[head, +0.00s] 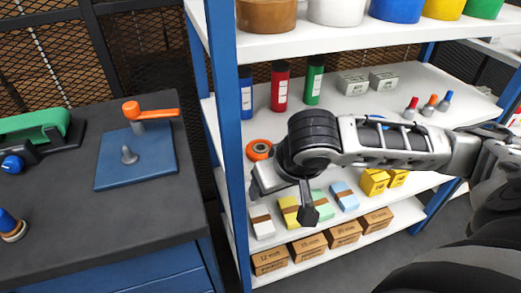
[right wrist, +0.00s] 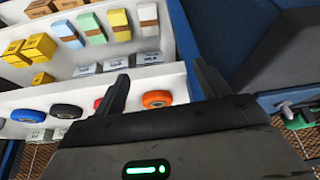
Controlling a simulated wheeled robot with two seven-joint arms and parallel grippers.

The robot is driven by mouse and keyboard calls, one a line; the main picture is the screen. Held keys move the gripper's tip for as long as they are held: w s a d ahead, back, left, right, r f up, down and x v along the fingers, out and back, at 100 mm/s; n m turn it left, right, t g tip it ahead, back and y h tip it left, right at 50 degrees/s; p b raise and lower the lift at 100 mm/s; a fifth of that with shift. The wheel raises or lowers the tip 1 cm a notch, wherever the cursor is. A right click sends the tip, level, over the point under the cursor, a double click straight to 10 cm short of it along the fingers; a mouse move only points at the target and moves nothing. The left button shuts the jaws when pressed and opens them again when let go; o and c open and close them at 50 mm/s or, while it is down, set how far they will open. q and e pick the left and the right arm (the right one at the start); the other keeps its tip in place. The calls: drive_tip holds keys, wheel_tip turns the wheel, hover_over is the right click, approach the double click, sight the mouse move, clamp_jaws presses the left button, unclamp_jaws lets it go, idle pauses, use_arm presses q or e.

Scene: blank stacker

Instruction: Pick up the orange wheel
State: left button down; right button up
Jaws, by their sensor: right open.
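The orange wheel (head: 259,150) sits on the middle shelf near its left end, just left of my right arm's wrist in the head view. In the right wrist view the orange wheel (right wrist: 157,99) appears between the two open fingers, closer to the left one. My right gripper (right wrist: 161,72) is open with nothing between its fingers in contact. In the head view my right gripper (head: 287,196) hangs in front of the shelf, below and right of the wheel, partly hidden by its own wrist. My left gripper is not in view.
The blue shelf post (head: 231,130) rises close left of the orange wheel. Coloured packs (head: 290,212) and cardboard boxes (head: 306,246) fill lower shelves. A dark workbench (head: 70,215) stands left.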

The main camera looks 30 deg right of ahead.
drive_tip(key=d, duration=0.2)
drive_tip(key=m, duration=0.1)
approach(261, 145)
drive_tip(key=f, duration=0.1)
drive_tip(key=s+a+f, duration=0.1)
drive_tip(key=f, duration=0.2)
drive_tip(key=shift+s+a+f, duration=0.2)
drive_tip(key=shift+s+f, duration=0.05)
drive_tip(key=shift+f, duration=0.1)
drive_tip(key=shift+w+d+h+p, duration=0.25)
drive_tip(key=shift+w+h+p, duration=0.1)
drive_tip(key=shift+w, duration=0.75)
drive_tip(key=shift+w+x, duration=0.2)
drive_tip(key=shift+x, duration=0.95)
drive_tip(key=shift+w+d+f, duration=0.1)
drive_tip(key=shift+w+f, duration=0.1)
drive_tip(key=shift+f, duration=0.15)
drive_tip(key=c, duration=0.8)
